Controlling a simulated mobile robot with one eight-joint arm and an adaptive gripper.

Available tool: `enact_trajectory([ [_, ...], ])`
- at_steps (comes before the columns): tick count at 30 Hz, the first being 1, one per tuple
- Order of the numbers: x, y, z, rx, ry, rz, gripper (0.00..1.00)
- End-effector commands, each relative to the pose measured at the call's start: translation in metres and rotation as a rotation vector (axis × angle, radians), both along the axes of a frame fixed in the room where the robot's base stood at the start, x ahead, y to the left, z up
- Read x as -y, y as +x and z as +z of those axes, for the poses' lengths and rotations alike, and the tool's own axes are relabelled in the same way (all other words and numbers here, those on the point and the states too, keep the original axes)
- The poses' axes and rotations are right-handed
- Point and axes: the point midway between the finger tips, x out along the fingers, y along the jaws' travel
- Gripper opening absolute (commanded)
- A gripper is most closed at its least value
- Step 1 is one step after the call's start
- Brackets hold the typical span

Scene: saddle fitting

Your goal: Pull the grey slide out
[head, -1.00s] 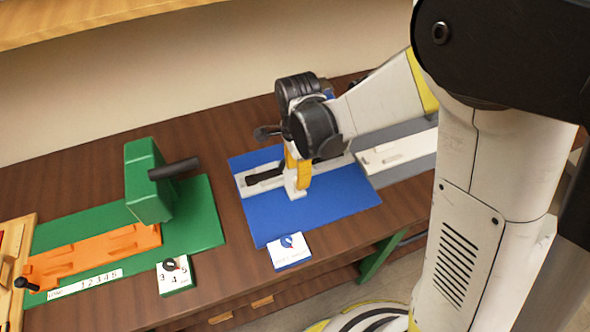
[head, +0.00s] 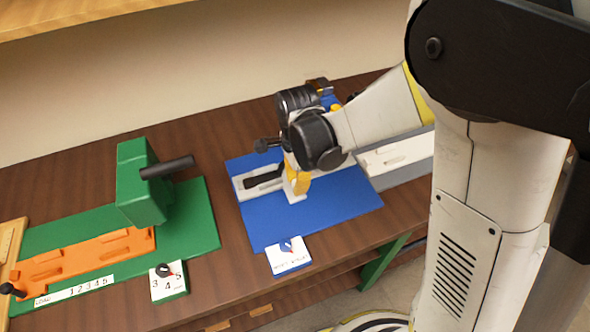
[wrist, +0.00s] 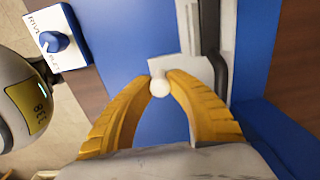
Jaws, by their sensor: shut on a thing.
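The light grey slide (head: 245,183) lies along the blue base plate (head: 330,205), with a black strip in it. My gripper (head: 297,192) is over the plate at the slide, its yellow fingers pointing down. In the wrist view my two fingers (wrist: 160,82) are closed on a small round white knob (wrist: 160,88). A pale block (wrist: 185,72) sits right behind the knob, beside a grey rail. The wrist and fingers hide part of the slide in the head view, so how knob and slide join cannot be told.
A dial card (head: 289,257) lies at the plate's front edge. To the left stand a green block with a black lever (head: 143,185), an orange slide (head: 85,258) and another dial card (head: 168,282). A pale bar on a grey strip (head: 395,155) lies right, partly behind my arm.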

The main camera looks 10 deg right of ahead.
Motion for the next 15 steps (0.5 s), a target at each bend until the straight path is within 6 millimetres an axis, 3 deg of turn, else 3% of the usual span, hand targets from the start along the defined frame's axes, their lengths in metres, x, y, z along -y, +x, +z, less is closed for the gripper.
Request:
enact_trajectory([
  [7,0.004,-0.014,0.000,-0.003,-0.001,0.000,0.04],
  [15,0.004,-0.015,0.000,-0.001,0.000,0.000,0.04],
])
